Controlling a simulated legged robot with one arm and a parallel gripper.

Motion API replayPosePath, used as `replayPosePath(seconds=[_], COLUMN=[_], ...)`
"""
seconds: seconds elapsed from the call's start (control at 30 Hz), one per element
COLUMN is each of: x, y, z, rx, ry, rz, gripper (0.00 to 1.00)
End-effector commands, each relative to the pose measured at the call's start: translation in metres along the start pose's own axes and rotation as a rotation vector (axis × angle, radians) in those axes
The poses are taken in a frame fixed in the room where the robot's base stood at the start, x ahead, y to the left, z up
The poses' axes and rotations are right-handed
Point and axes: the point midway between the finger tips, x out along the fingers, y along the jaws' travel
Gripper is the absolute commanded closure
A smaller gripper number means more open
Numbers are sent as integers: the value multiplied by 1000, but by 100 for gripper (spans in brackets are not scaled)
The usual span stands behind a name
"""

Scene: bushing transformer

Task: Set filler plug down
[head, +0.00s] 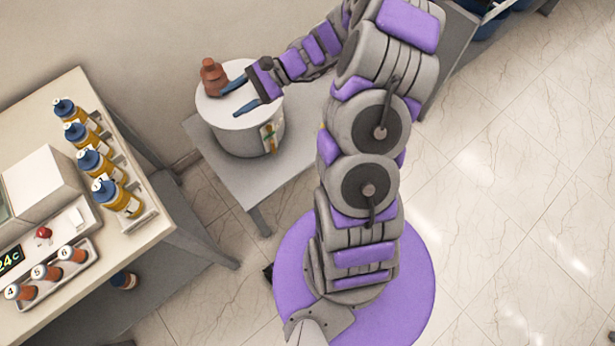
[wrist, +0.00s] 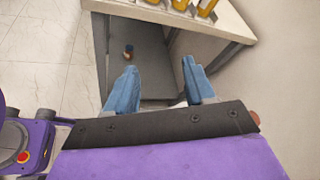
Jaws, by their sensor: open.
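A white drum-shaped tank (head: 245,138) stands on a grey table, with a label on its side. A reddish-brown stepped piece (head: 212,77), which looks like a bushing, stands upright on the left of its lid. My gripper (head: 229,103) is over the lid, its blue fingers apart, one close beside the brown piece. In the wrist view, my gripper (wrist: 159,66) is open with nothing between the fingers. I cannot make out a separate filler plug; the fingers and wrist hide part of the lid.
A bench (head: 135,226) at left holds a row of blue-capped yellow bottles (head: 96,163), a white device (head: 38,190) and a tray of numbered brown pieces (head: 47,274). A blue-capped bottle (head: 124,280) is below it.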

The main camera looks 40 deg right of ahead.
Motion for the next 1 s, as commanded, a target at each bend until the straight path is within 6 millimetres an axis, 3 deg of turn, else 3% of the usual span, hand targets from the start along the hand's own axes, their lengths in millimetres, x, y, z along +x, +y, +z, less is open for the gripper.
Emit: replayPosePath(seconds=[0.03,0.2,0.5,0.77,1.0], x=[8,26,27,2,-39], y=[3,28,90,146,190], z=[23,84,163,204,225], rx=[-53,-212,-476,-683,-846], ry=[-2,1,55,147,268], rz=[60,261,602,875,1097], gripper=[46,46,46,46,46])
